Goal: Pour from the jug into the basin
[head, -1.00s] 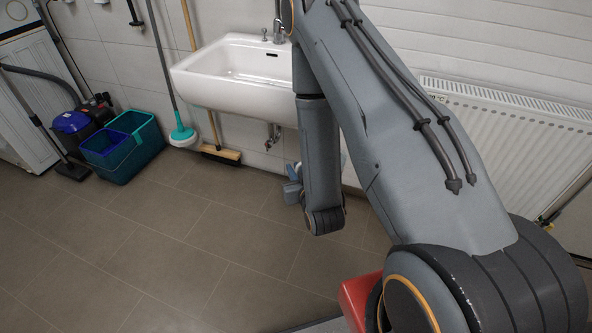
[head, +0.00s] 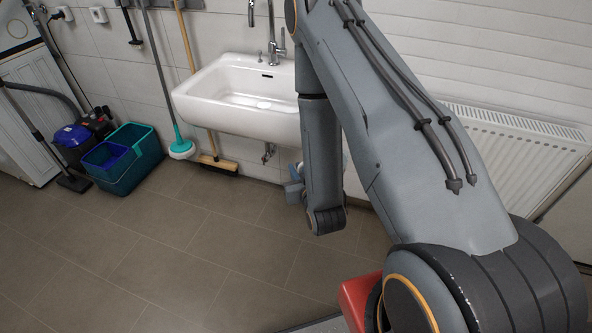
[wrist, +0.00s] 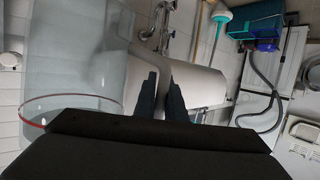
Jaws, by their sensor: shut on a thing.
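The white basin (head: 235,118) hangs on the tiled wall, left of my arm in the head view. Its pale side also shows in the wrist view (wrist: 205,88), beyond the fingertips. The jug (wrist: 75,60) is a large, clear vessel at the left of the wrist view, with a red line around one end. My arm mostly hides the jug and gripper in the head view. I cannot tell the liquid level.
A tap (head: 279,45) stands at the basin's back. A broom (head: 218,165) and a teal-ended pole (head: 181,148) lean left of it. Teal bucket (head: 130,165) and vacuum (head: 75,140) are farther left. A radiator (head: 510,140) is at right. Floor in front is clear.

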